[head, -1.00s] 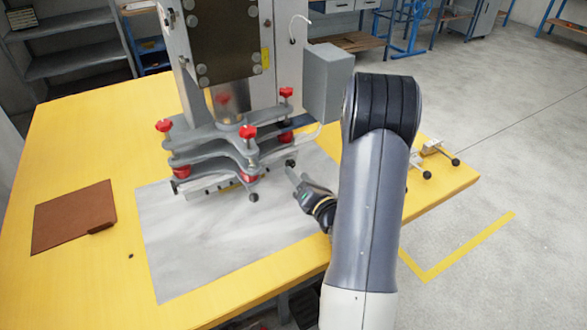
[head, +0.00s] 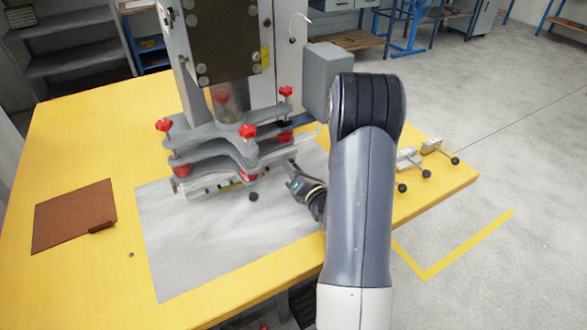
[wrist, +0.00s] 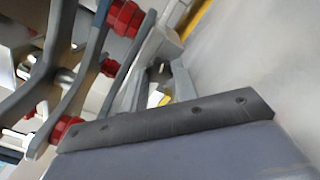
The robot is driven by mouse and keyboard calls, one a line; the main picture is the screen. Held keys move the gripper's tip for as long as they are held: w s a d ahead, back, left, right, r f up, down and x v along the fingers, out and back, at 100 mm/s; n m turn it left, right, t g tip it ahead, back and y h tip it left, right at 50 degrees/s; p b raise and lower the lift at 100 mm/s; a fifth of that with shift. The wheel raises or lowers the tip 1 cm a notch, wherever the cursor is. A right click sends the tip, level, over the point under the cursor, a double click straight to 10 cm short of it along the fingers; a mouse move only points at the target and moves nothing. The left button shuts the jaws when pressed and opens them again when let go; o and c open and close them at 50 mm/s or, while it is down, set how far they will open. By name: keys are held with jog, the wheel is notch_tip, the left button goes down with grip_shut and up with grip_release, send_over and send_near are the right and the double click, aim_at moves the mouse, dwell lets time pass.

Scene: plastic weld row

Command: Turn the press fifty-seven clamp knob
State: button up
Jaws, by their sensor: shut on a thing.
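The press (head: 205,133) stands at the back of the yellow table, with red star knobs on its grey plates. A black ball knob (head: 253,197) sticks out at the front of its lower fixture. My gripper (head: 290,166) is at the right end of this fixture, where a second black clamp knob was visible earlier. It is shut on that knob, which the jaws now hide. In the wrist view the jaws (wrist: 158,88) reach toward the fixture beside red knobs (wrist: 125,18). The grip itself is hard to make out there.
A grey sheet (head: 200,250) lies under the press. A brown board (head: 74,217) lies at left on the table (head: 80,120). Loose clamps (head: 436,147) with black knobs lie near the right edge. A grey box (head: 325,75) hangs beside the press, close to my arm.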

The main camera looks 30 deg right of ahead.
jog(key=shift+c, duration=1.2)
jog(key=n+b, duration=0.2)
jog(key=b, duration=0.1)
jog(key=shift+f+n, duration=0.25)
jog(key=shift+n, duration=0.15)
jog(key=n+b, duration=0.4)
jog(key=b, duration=0.1)
jog(key=n+b, duration=0.4)
jog(key=b, duration=0.1)
jog(key=shift+d+n+b, duration=0.1)
jog(key=shift+n+b, duration=0.25)
jog(key=shift+n, duration=0.05)
jog(key=n+b, duration=0.2)
jog(key=b, duration=0.1)
jog(key=shift+r, duration=0.15)
jog(key=shift+r+n, duration=0.1)
jog(key=shift+n, duration=0.3)
